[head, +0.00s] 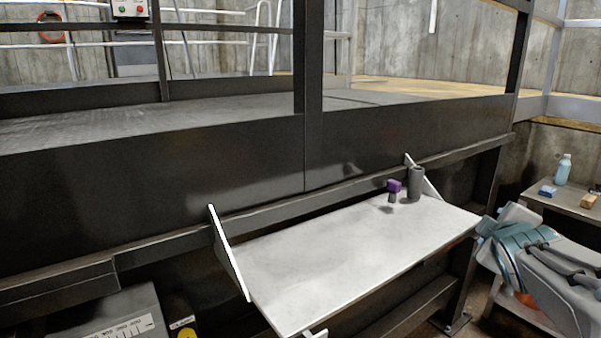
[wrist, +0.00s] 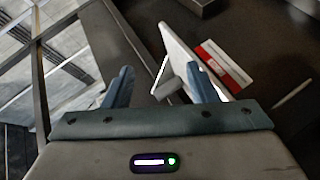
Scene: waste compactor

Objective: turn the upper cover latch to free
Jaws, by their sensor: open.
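My gripper (wrist: 160,72) is open in the wrist view, its two blue-grey fingers spread apart. Between the fingers, nearer the right one, a short grey piece (wrist: 168,88) shows at the edge of a white panel (wrist: 183,45). I cannot tell whether this piece is the upper cover latch, or whether a finger touches it. No latch is clearly identifiable in the head view. My teal and grey arm (head: 545,265) shows at the lower right there, apart from the shelf; my fingertips are not clearly visible in that view.
A white shelf (head: 350,255) with side brackets juts from the dark frame. A purple-topped object (head: 394,186) and a dark grey cylinder (head: 416,184) stand on its back right. A side table (head: 568,203) holds a bottle (head: 563,168). A red-and-white label (wrist: 225,65) lies right of the fingers.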

